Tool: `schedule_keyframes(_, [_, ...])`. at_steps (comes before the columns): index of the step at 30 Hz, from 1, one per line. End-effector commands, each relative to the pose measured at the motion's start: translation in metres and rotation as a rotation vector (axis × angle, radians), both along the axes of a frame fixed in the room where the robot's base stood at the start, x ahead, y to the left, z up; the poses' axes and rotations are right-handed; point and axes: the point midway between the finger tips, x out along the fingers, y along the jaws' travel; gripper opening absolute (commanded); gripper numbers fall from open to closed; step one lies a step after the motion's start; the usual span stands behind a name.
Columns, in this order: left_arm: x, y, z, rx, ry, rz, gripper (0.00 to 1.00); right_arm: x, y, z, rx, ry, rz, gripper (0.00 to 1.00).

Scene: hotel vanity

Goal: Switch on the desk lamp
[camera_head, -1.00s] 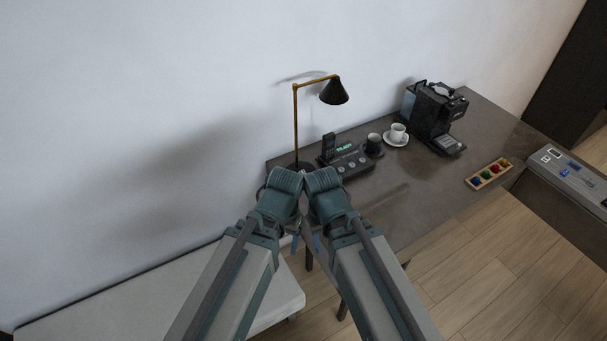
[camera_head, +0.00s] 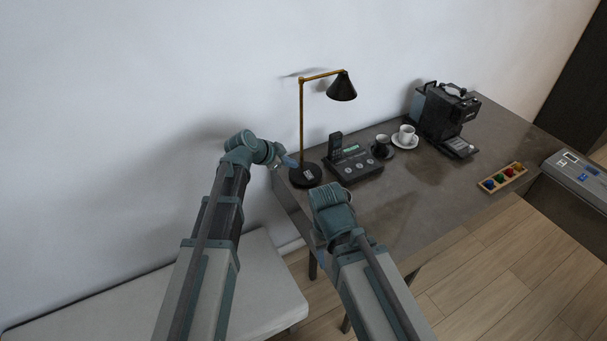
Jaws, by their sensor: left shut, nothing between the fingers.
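The desk lamp (camera_head: 302,125) stands at the far left end of the dark desk. It has a brass stem and arm, a black cone shade (camera_head: 342,88) and a round black base (camera_head: 305,176) with a small light switch patch (camera_head: 309,174) on top. No glow shows under the shade. My left gripper (camera_head: 291,162) is shut and empty, just left of the lamp base and close to its edge; I cannot tell whether it touches. My right arm (camera_head: 335,212) is bent over the desk's near left edge, and its gripper fingers are hidden behind its own wrist.
A desk phone (camera_head: 357,165) stands right of the lamp base. Beyond it are a dark cup (camera_head: 382,146), a white cup (camera_head: 406,134) on a saucer and a coffee machine (camera_head: 449,112). A tray of coloured capsules (camera_head: 503,178) lies farther right. A pale bench (camera_head: 255,285) is below left.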

Motion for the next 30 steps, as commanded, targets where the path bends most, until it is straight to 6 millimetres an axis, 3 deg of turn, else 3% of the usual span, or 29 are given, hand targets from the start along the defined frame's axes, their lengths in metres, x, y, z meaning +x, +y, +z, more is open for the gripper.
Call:
schedule_keyframes(4, [0.015, 0.008, 0.003, -0.002, -0.055, -0.012, 0.00, 0.000, 0.000, -0.004, 0.000, 0.000, 0.000, 0.50])
schedule_keyframes(19, [0.017, 0.006, 0.001, -0.001, -0.061, -0.015, 0.00, 0.000, 0.000, -0.006, 0.000, 0.000, 0.000, 0.50])
schedule_keyframes(30, [0.041, -0.015, -0.033, 0.000, -0.061, -0.016, 0.00, 0.000, 0.000, -0.040, 0.000, 0.000, 0.000, 0.50])
